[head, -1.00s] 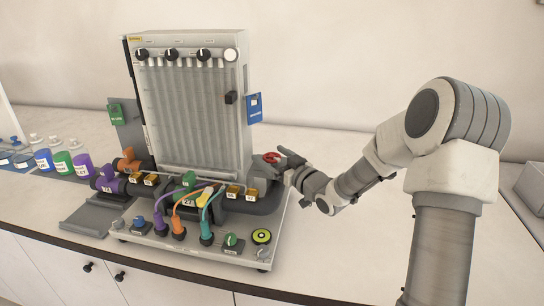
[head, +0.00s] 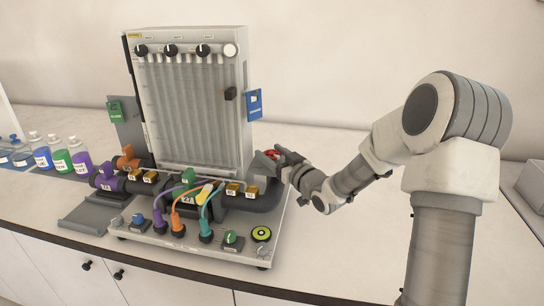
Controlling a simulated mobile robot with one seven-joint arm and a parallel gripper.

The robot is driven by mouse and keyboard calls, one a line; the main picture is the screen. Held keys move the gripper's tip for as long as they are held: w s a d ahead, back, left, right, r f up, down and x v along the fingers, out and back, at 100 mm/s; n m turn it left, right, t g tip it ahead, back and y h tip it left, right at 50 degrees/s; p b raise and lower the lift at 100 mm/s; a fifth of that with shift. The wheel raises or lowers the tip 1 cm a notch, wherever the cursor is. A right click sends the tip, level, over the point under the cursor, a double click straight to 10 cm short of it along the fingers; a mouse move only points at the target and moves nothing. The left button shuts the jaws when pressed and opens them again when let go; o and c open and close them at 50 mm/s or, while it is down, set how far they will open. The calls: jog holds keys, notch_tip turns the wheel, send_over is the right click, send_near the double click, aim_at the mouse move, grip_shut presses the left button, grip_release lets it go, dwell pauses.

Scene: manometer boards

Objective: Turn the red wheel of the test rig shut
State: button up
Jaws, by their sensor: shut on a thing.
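The test rig stands on the counter, with a tall grey manometer panel (head: 190,105) above a base plate (head: 150,238). The red wheel (head: 271,154) is at the right end of the rig's dark pipe (head: 265,197), right of the panel's foot. My gripper (head: 272,158) is at the wheel, coming in from the right, and is shut on it. The fingers hide much of the wheel, so only a small red part shows between them.
Purple, orange and teal hoses with plugs (head: 206,228) crowd the rig's front. A blue tag (head: 254,105) hangs on the panel's right side. Several bottles (head: 62,162) stand at the left. The counter right of the rig is clear below my arm.

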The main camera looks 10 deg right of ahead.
jog(key=m+h+b, duration=0.1)
jog(key=h+b, duration=0.1)
jog(key=shift+a+f+t+b, duration=0.1)
jog(key=shift+f+t+b, duration=0.1)
jog(key=shift+t+b, duration=0.15)
jog(key=shift+r+m+h+b, duration=0.15)
jog(key=shift+m+h+b, duration=0.55)
jog(key=shift+h, duration=0.1)
jog(key=shift+t, duration=0.25)
jog(key=o, duration=1.4)
jog(key=shift+s, duration=0.2)
